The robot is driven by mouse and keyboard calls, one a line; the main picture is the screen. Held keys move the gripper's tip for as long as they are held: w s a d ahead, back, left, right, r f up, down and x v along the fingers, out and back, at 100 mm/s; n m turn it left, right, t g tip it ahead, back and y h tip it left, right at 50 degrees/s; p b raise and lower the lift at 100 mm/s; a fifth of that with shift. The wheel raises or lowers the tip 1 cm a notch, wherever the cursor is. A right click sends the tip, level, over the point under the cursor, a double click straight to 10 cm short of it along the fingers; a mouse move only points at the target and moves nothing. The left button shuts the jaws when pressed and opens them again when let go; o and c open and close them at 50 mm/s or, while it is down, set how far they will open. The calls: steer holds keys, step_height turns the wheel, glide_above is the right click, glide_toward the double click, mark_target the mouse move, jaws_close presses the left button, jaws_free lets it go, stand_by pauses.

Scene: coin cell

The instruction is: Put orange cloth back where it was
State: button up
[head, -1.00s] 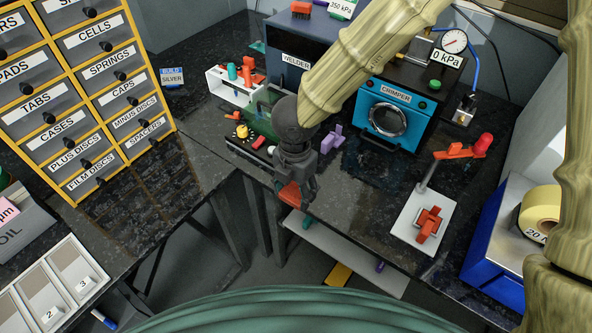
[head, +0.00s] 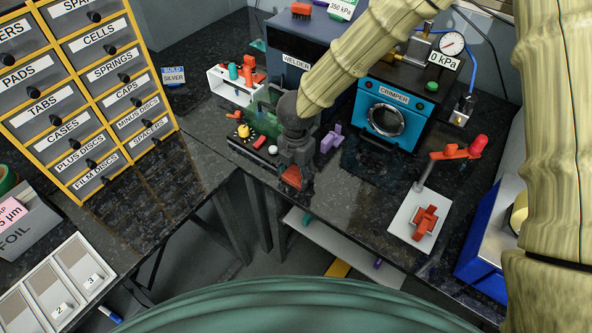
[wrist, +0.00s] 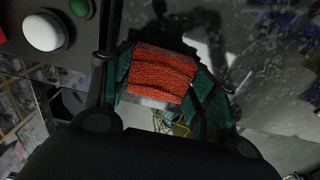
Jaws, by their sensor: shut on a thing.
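The orange cloth (wrist: 161,75) is a small folded, textured pad between the fingers in the wrist view. It also shows as an orange patch at the fingertips in the head view (head: 291,177). My gripper (head: 293,183) is shut on the cloth and points down near the front edge of the dark bench, in front of the welder. I cannot tell from the head view how high the cloth is above the bench top. The gripper hides part of the bench behind it.
The welder (head: 300,45) and blue crimper (head: 393,90) stand behind. A purple holder (head: 330,138) is right of my gripper; a panel with a yellow knob (head: 243,131) is left. A red-clamped stand (head: 425,222) is at right. The bench's front edge is close below.

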mark_target(297, 174)
steer(key=shift+f, duration=0.15)
steer(key=o, duration=1.2)
steer(key=shift+c, duration=0.2)
step_height(297, 174, up, 12)
steer(key=shift+b, duration=0.4)
